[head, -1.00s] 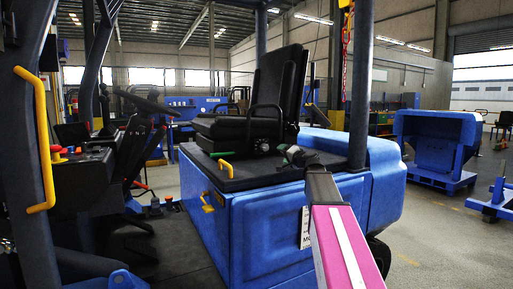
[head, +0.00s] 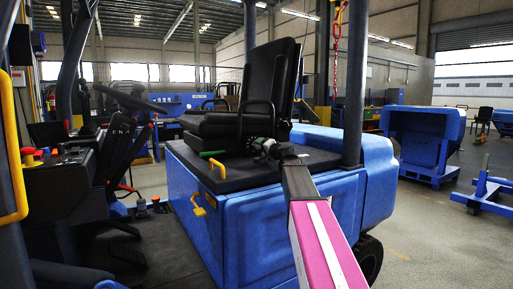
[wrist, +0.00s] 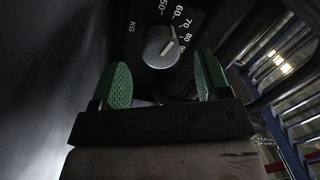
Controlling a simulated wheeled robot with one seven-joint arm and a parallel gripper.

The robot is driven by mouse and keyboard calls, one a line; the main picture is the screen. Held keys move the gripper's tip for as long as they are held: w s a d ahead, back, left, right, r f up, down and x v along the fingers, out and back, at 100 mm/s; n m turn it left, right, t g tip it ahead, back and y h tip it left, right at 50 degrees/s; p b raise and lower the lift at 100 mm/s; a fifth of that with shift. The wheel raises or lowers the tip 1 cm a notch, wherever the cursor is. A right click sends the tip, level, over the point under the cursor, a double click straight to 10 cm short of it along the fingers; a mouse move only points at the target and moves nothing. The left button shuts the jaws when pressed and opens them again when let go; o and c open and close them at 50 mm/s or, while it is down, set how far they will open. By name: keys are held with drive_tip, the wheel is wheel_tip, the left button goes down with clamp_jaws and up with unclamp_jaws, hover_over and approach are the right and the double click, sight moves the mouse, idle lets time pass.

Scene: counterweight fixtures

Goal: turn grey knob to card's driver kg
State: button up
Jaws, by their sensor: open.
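The grey knob (wrist: 160,47) is round, on a black dial plate (wrist: 145,15) with white numbers and the letters KG. Its white line points up and right, roughly toward 70; the exact setting is hard to read. My gripper (wrist: 163,82) is open, its green pads apart below and to either side of the knob in the picture, with nothing between them. In the head view my gripper (head: 268,148) is beside the base of the black seat (head: 250,100), and the knob cannot be made out. No readable card shows; my arm covers part of the blue side panel.
The seat stands on the blue truck body (head: 240,220). A dark post (head: 355,80) rises right of my arm. A control console (head: 65,180) stands at left. Open floor lies at right.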

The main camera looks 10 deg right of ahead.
sight(258, 146)
drive_tip(key=x, duration=0.5)
drive_tip(key=c, duration=0.9)
drive_tip(key=shift+m, duration=0.3)
drive_tip(key=m, duration=0.5)
drive_tip(key=shift+t, duration=0.3)
drive_tip(key=m, duration=0.6)
drive_tip(key=shift+m, duration=0.4)
